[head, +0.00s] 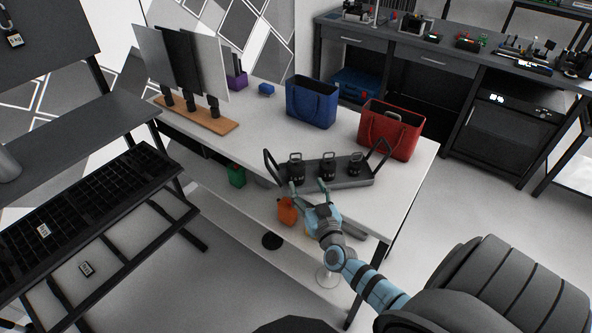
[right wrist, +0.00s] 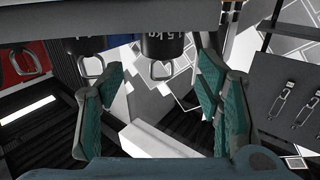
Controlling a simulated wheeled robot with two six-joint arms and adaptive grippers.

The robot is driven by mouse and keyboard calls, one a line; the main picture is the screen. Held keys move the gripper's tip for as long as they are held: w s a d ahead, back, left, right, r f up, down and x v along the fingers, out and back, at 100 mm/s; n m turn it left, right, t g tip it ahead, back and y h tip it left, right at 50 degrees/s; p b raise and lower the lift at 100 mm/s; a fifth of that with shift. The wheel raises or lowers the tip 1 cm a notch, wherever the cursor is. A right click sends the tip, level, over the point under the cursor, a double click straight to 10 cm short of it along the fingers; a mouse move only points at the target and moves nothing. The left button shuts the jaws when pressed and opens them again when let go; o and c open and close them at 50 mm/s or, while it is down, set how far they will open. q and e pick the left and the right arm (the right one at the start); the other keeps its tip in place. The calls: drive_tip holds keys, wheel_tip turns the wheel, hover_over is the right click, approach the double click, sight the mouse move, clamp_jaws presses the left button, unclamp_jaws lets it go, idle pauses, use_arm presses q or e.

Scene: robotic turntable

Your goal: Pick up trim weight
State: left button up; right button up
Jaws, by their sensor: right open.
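Three black trim weights with loop handles stand in a row on a dark grey tray (head: 346,182) with upright end handles: left (head: 296,169), middle (head: 328,167) and right (head: 355,164). My right gripper (head: 308,187) is at the tray's front edge, by the left and middle weights, open and empty. In the right wrist view, which looks upside down, its fingers (right wrist: 162,70) are spread. A weight marked 1.5 kg (right wrist: 164,46) with its metal handle shows beyond the gap between them, apart from both. Another weight (right wrist: 90,44) is beside it. My left gripper is not in view.
The tray is on a white table (head: 225,150). Behind it stand a blue bag (head: 312,102) and a red bag (head: 389,130). Panels on a wooden base (head: 205,118) stand at the left. Orange (head: 287,211) and green (head: 237,175) containers sit on the lower shelf.

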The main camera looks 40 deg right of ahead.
sight(293, 160)
drive_tip(key=b+x, duration=0.1)
drive_tip(key=x, duration=0.2)
drive_tip(key=b+x, duration=0.1)
drive_tip(key=x, duration=0.2)
drive_tip(key=b+x, duration=0.1)
drive_tip(key=x, duration=0.2)
drive_tip(key=shift+w+a+f+b, duration=0.15)
drive_tip(key=shift+f+b, duration=0.2)
drive_tip(key=shift+w, duration=0.25)
drive_tip(key=shift+r, duration=0.15)
drive_tip(key=shift+c, duration=0.4)
clamp_jaws()
drive_tip(key=shift+r, duration=0.15)
